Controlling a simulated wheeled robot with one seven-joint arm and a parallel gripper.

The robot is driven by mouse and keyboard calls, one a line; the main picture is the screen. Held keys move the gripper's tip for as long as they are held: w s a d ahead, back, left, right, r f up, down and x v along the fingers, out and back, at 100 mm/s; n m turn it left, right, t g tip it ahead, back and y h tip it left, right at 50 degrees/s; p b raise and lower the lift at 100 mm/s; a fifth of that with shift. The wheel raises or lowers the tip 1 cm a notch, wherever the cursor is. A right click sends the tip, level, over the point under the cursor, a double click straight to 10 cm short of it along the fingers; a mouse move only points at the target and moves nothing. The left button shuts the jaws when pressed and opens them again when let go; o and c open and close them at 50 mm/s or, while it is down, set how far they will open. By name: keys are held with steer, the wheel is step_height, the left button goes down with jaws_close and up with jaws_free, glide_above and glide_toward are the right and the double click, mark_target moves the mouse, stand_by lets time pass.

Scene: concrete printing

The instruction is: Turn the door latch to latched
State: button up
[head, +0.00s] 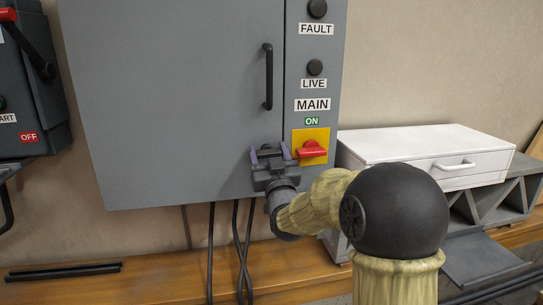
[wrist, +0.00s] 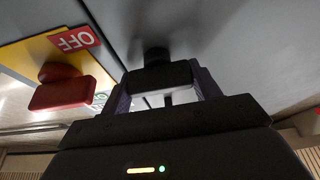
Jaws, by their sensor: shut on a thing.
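The grey cabinet door (head: 170,100) looks shut and fills the middle of the head view. The door latch (head: 268,149) is a small dark handle low on the door, near its right edge. My gripper (head: 270,154), with purple fingers, is at the latch, one finger on each side. In the wrist view the black latch (wrist: 160,76) lies between the fingers of my gripper (wrist: 163,90), which are shut on it. Its bar runs across from finger to finger; part of it is hidden by my gripper, and I cannot tell its exact turn.
A red main switch (head: 312,149) on a yellow plate is close to the right of my gripper, and also shows in the wrist view (wrist: 62,92). A black door handle (head: 268,77) is above. Cables (head: 238,240) hang below. A white drawer box (head: 425,152) stands right.

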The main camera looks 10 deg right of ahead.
steer(key=shift+d+f+n+b, duration=0.1)
steer(key=shift+n+b, duration=0.2)
steer(key=shift+b, duration=0.05)
steer(key=n+y+b, duration=0.1)
steer(key=n+b, duration=0.1)
steer(key=n+y+b, duration=0.2)
steer(key=n+b, duration=0.1)
steer(key=shift+f, duration=0.15)
steer(key=n+y+b, duration=0.1)
steer(key=n, duration=0.1)
steer(key=n+g+b, duration=0.1)
steer(key=n, duration=0.1)
steer(key=shift+a+y+b, duration=0.2)
steer(key=shift+y+b, duration=0.1)
steer(key=shift+y, duration=0.1)
steer(key=n, duration=0.1)
steer(key=n+g, duration=0.1)
steer(key=n+y+b, duration=0.1)
steer(key=shift+r+n+g, duration=0.25)
steer(key=shift+n+g, duration=0.05)
steer(key=n+g, duration=0.1)
steer(key=n, duration=0.1)
steer(key=n+y, duration=0.1)
steer(key=n, duration=0.2)
steer(key=shift+a+g+p, duration=0.15)
steer(key=shift+g+p, duration=0.15)
steer(key=shift+g, duration=0.1)
steer(key=shift+f+n+g+p, duration=0.1)
steer(key=shift+n+g+p, duration=0.55)
steer(key=shift+n, duration=1.05)
